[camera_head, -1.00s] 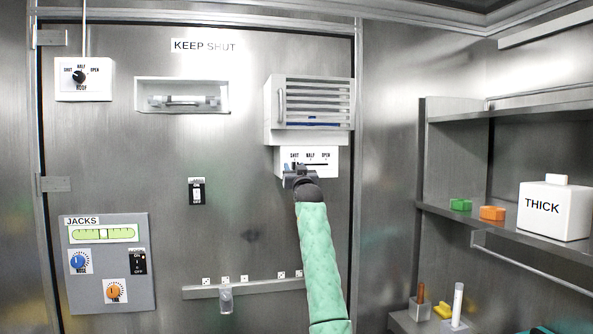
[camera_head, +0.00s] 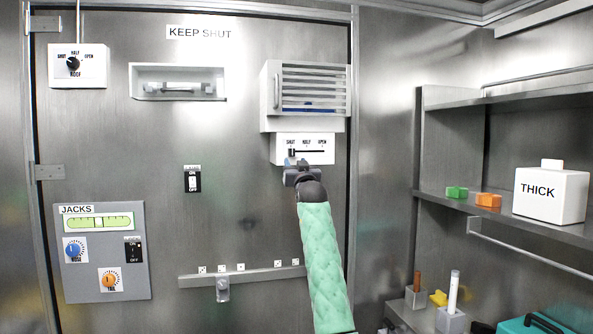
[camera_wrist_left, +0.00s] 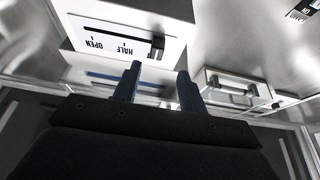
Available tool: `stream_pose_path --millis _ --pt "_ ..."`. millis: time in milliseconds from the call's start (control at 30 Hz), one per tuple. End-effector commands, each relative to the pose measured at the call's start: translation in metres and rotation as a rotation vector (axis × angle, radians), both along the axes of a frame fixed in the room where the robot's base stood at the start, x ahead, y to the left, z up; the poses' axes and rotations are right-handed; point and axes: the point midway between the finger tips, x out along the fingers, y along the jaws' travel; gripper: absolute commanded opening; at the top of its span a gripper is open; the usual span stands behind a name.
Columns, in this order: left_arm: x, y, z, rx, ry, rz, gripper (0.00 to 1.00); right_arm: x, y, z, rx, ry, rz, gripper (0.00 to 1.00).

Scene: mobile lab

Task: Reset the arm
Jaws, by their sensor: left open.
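My left arm, in a green quilted sleeve, reaches up to the metal wall in the head view. Its gripper (camera_head: 297,166) is open and empty, just below the black slider knob (camera_head: 291,152). The knob stands at the SHUT end of the white slider panel (camera_head: 318,158), marked SHUT, HALF and OPEN. In the left wrist view the two blue-grey fingers (camera_wrist_left: 157,80) stand apart with nothing between them. The knob (camera_wrist_left: 157,47) and the panel (camera_wrist_left: 110,36) show beyond them. My right gripper is in neither view.
A louvred vent box (camera_head: 267,100) juts out above the panel. A recessed handle (camera_head: 178,88) and a JACKS panel (camera_head: 123,222) are to the left. A shelf (camera_head: 455,206) at right bears a THICK container (camera_head: 550,204) and coloured blocks. A ledge (camera_head: 255,275) runs below.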

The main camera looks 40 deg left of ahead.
Motion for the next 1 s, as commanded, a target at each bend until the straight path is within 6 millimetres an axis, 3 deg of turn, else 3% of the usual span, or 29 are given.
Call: stream_pose_path --millis 200,767,1000 --pt "-0.004 -0.005 -0.003 -0.001 0.001 0.000 0.42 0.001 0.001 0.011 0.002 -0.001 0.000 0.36" --pt "-0.004 -0.005 -0.004 -0.005 0.005 0.000 0.42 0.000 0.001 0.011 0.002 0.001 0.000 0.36" --pt "0.004 -0.003 -0.028 -0.136 0.068 -0.049 0.42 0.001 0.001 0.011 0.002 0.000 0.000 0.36"
